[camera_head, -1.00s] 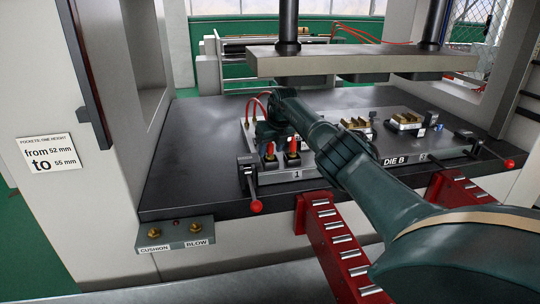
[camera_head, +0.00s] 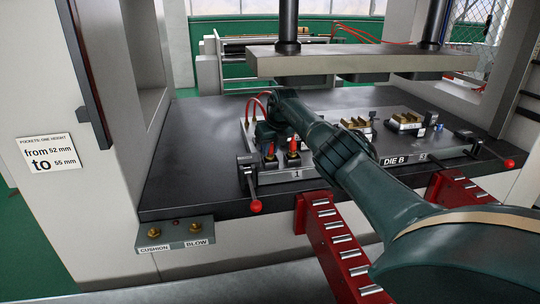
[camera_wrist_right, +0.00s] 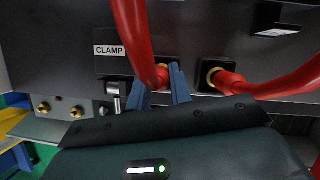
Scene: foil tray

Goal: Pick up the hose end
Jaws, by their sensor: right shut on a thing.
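My right gripper (camera_head: 272,134) reaches over the left part of the die plate. In the right wrist view its two blue-grey fingers (camera_wrist_right: 166,88) are shut on the left red hose end (camera_wrist_right: 158,76), at a brass-ringed fitting beside the CLAMP label (camera_wrist_right: 108,50). The fingers hide part of that fitting. A second red hose end (camera_wrist_right: 228,82) sits at another brass-ringed fitting to the right, apart from the fingers. In the head view, two red fittings stand above the plate's "1" label (camera_head: 296,174), partly under the gripper. My left gripper is not in view.
The CUSHION and BLOW block (camera_head: 175,234) with two brass ports is at the press's front left. Red-knobbed levers (camera_head: 255,206) and red roller arms (camera_head: 335,240) stand at the front edge. The upper press plate (camera_head: 360,60) hangs above. The black bed (camera_head: 190,150) is clear at left.

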